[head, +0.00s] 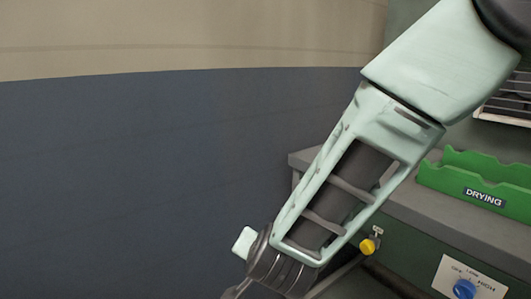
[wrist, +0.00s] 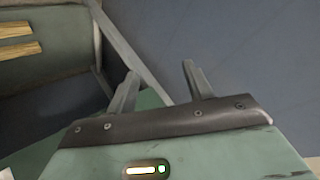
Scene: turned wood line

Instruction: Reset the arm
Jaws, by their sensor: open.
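My arm crosses the head view from the upper right to the bottom centre; its gripper end is cut off at the bottom edge there. In the wrist view my gripper (wrist: 160,75) shows two grey fingers standing well apart with nothing between them. The fingers point toward a grey-green frame and a dark blue wall. No object is held.
A grey-topped cabinet stands at the right in the head view, bearing a green rack (head: 475,183) labelled DRYING. Its front has a blue knob (head: 464,289) and a yellow knob (head: 367,247). The dark blue wall (head: 150,180) fills the left. Wooden strips (wrist: 15,40) show in the wrist view.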

